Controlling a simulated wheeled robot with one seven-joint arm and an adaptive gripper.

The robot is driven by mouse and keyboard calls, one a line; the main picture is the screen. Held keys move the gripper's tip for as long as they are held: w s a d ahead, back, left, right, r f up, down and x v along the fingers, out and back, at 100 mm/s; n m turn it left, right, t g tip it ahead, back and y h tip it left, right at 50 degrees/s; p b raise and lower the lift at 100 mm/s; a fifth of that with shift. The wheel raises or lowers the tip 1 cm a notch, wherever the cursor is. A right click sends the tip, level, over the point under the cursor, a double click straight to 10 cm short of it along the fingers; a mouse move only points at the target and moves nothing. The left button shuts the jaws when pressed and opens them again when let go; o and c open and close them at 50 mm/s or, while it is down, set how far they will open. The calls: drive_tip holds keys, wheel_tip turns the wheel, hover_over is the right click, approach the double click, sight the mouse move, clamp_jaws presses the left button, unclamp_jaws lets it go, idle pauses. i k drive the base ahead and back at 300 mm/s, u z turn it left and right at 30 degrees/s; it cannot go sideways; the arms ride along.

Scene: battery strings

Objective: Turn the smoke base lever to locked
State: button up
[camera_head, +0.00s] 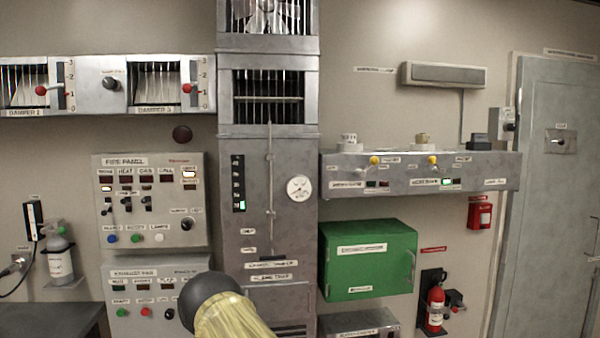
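A grey metal shelf unit (460,177) on the right wall carries two small levers with yellow knobs. The left yellow-knobbed lever (374,160) is beside a white round device (349,142). The right yellow-knobbed lever (432,160) is below a small yellowish device (422,138). The labels are too small to read surely, so I cannot tell which lever is the smoke base lever or whether it is locked. A dark rounded part with a yellowish sleeve, apparently my arm, shows at the bottom, well left of and below the shelf. My gripper's fingers are not visible.
A green cabinet (368,262) hangs under the shelf unit. A tall grey duct column (290,225) stands left of it. A red fire extinguisher (436,305) and a red box (480,215) are at right, near a grey door (560,230). A fire panel (150,215) is at left.

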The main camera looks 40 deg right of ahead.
sight(374, 160)
drive_tip(key=z, duration=0.05)
drive_tip(key=i, duration=0.85)
drive_tip(key=z, duration=1)
drive_tip(key=i, duration=0.65)
drive_tip(key=z, duration=0.65)
